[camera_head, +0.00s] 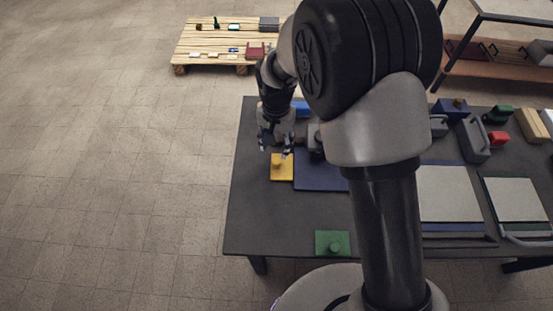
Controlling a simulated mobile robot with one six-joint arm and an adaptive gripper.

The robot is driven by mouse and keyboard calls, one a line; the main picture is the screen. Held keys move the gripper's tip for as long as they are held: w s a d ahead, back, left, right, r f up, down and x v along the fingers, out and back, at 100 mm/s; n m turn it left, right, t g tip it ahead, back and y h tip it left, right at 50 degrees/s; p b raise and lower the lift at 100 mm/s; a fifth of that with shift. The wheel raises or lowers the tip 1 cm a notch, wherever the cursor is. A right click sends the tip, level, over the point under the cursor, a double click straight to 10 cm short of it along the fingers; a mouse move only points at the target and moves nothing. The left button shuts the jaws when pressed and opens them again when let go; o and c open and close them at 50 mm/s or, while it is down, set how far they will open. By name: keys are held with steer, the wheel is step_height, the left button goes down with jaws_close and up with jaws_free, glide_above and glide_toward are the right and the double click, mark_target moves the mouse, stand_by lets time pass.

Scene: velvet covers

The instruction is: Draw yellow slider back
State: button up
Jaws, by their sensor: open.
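A yellow slider (282,171), a small flat plate with a knob on it, lies on the dark table at the left edge of a dark blue panel (318,177). My gripper (275,150) is open, with its fingers pointing down just behind and above the yellow slider. I cannot tell whether the fingers touch the knob. My arm hides much of the panel and the middle of the table.
A green plate with a knob (332,243) lies at the table's front edge. A blue block (300,108) sits behind my gripper. Several boxes and handled pieces fill the right side. The table (250,215) is bare at front left. A wooden pallet (200,45) stands beyond.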

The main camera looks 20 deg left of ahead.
mark_target(276, 161)
step_height(276, 161, down, 9)
steer(key=shift+r+b, duration=0.2)
steer(key=shift+b, duration=0.8)
steer(key=shift+c, duration=0.6)
jaws_close()
